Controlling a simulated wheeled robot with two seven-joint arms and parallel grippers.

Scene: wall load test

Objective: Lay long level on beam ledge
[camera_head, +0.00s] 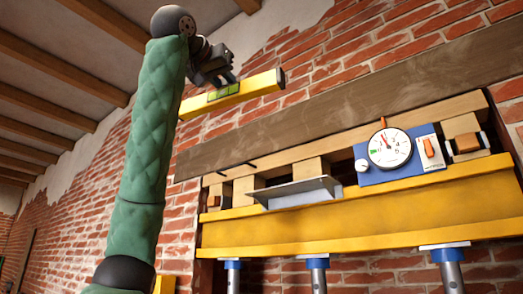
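A long yellow level (258,87) with a green vial window hangs in the air at the upper middle, slightly tilted in the picture. My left gripper (226,80) is at its middle from above, with the fingers shut on it. My green-sleeved arm hides part of its left end. The yellow beam (370,215) runs across the lower right, with a ledge along its top edge. The level is above and left of the beam, apart from it. My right gripper is not in view.
A bent grey metal plate (295,188) sits on the beam's left part. A blue gauge panel (400,165) stands right of it. Wooden blocks (310,168) and a dark timber (330,105) lie above. Blue-topped props (317,265) stand below, against a brick wall.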

